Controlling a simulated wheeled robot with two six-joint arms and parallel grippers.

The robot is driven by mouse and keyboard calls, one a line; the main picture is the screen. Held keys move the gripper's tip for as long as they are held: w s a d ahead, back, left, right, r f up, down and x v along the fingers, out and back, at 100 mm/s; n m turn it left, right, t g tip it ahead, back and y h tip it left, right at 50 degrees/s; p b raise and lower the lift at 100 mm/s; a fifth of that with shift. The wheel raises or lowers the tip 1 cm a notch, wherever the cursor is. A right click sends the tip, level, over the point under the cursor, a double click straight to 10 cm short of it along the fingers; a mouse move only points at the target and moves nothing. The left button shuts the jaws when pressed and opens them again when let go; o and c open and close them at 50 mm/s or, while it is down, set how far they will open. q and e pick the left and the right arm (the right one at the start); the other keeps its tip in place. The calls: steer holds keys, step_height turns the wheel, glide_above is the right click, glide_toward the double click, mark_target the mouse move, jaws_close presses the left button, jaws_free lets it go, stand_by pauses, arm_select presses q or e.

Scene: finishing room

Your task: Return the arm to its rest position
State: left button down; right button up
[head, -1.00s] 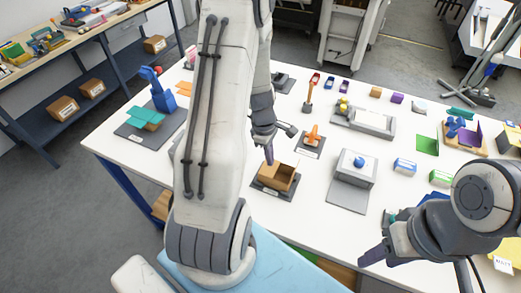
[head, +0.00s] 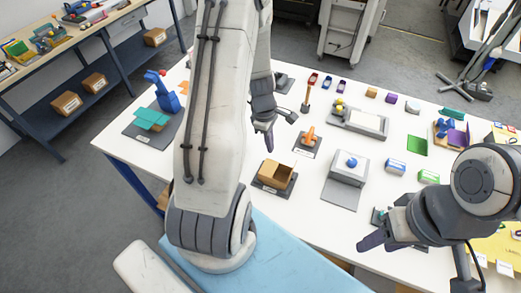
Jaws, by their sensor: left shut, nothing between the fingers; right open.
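My large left arm (head: 212,110) crosses the middle of the head view from top to bottom. My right arm (head: 485,180) comes in at the lower right. Its gripper (head: 374,241) points left near the table's front edge, and it is open with nothing seen in it. The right fingers are partly hidden by their angle.
The white table (head: 308,226) carries a grey stand with a blue ball (head: 352,162), an orange tool on a dark pad (head: 309,137), a teal piece with a blue stand (head: 165,98), a green sheet (head: 417,145) and small blocks. A shelf bench (head: 70,115) stands at left.

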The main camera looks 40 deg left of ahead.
arm_select(q)
steer(key=shift+f, duration=0.1)
stand_by(0.3)
steer(key=s+d+r+m+b, duration=0.2)
steer(key=d+m+b, duration=0.2)
steer(key=d+m, duration=0.4)
steer(key=s+d+r+m+b, duration=0.2)
steer(key=d+m+b, duration=0.3)
steer(key=d, duration=0.6)
steer(key=s+d+r+m+b, duration=0.1)
steer(key=s+d+m+b, duration=0.3)
steer(key=s+m, duration=0.9)
steer(key=shift+s+d+m+y, duration=0.25)
steer(key=shift+d+m+y, duration=0.15)
steer(key=shift+d+m, duration=0.65)
